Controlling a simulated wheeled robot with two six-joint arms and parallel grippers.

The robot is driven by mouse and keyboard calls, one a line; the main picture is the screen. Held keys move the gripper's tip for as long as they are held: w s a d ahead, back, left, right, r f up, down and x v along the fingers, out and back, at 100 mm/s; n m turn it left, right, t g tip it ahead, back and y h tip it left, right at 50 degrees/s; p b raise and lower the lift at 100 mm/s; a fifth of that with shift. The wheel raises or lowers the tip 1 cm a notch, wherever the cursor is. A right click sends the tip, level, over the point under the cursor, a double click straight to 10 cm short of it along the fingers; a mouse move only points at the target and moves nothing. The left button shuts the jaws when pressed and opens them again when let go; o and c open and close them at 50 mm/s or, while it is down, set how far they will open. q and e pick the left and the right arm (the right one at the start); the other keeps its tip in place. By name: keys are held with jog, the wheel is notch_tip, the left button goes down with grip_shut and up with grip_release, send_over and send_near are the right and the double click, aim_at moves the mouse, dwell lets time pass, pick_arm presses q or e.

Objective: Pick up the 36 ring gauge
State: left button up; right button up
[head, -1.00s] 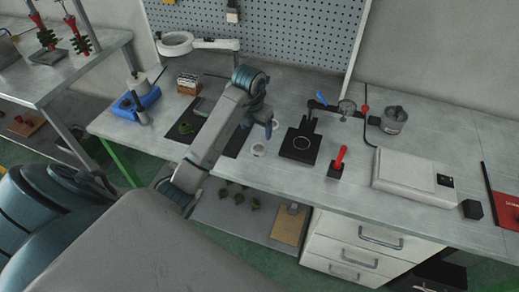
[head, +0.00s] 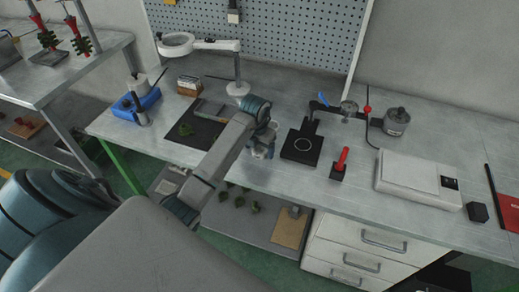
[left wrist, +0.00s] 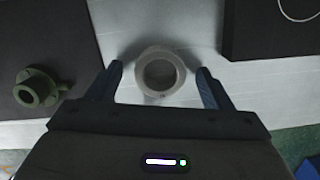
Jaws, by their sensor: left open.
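The ring gauge, a pale grey ring with a round hole (left wrist: 141,70), lies flat on the bench in the left wrist view. My left gripper (left wrist: 159,69) is open, with one blue-grey finger on each side of the ring. Small gaps show between the ring and both fingers. In the head view, my left gripper (head: 262,150) is low over the bench and largely covers the ring. Any size mark on the ring is too small to read. My right gripper is not in view.
A dark mat with a green flanged part (left wrist: 37,88) lies left of the ring. A black plate with a circle mark (head: 302,148) lies to the right, then a red-handled tool (head: 340,161) and a white flat device (head: 417,178). A magnifier lamp (head: 238,88) stands behind.

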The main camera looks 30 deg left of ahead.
pick_arm(q)
jog(key=shift+f, duration=0.15)
jog(key=shift+c, duration=0.4)
jog(key=c, duration=1.1)
